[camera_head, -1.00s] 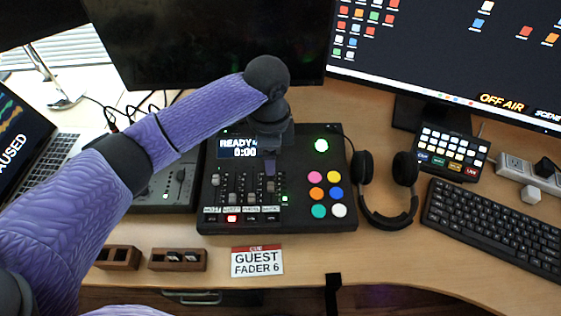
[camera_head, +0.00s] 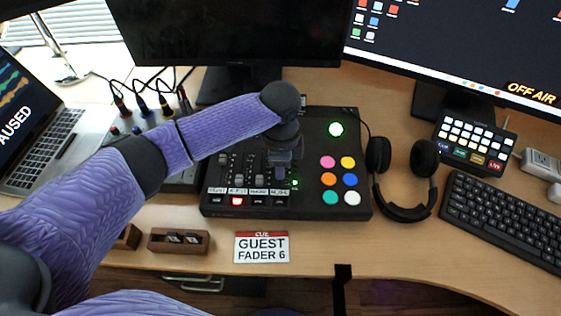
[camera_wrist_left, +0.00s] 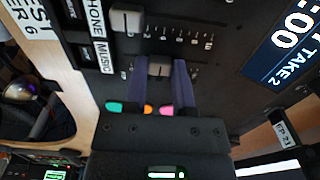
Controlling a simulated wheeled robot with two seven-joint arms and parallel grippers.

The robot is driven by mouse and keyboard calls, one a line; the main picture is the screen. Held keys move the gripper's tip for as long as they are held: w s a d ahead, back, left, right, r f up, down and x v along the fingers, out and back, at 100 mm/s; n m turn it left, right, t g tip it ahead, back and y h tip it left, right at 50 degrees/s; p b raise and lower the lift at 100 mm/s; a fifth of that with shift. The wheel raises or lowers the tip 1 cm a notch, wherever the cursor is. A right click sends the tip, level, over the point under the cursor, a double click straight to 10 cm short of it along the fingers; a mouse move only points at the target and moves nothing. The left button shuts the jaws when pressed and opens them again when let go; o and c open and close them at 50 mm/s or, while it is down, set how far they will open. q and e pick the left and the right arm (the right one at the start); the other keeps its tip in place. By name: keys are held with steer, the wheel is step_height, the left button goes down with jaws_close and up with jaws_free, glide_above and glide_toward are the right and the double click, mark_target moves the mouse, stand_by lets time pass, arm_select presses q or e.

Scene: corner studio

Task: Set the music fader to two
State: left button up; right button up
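The black mixer (camera_head: 308,135) stands mid-desk in the head view, with several faders above a row of labels. The music label (camera_head: 280,190) is at the right end of that row, and it also shows in the left wrist view (camera_wrist_left: 104,57). My left gripper (camera_head: 281,172) is down at the music fader. In the left wrist view its purple fingers (camera_wrist_left: 160,72) stand on both sides of the music fader knob (camera_wrist_left: 160,69), which fills the gap. The phone fader knob (camera_wrist_left: 126,20) is beside it. The scale mark under the music knob is unclear. My right gripper is out of view.
A cue card (camera_head: 262,247) and a small wooden holder (camera_head: 180,241) lie in front of the mixer. Headphones (camera_head: 405,212) lie to its right, then a button pad (camera_head: 473,143) and a keyboard (camera_head: 508,225). A laptop (camera_head: 45,150) is at left.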

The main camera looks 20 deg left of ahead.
arm_select(q)
jaws_close()
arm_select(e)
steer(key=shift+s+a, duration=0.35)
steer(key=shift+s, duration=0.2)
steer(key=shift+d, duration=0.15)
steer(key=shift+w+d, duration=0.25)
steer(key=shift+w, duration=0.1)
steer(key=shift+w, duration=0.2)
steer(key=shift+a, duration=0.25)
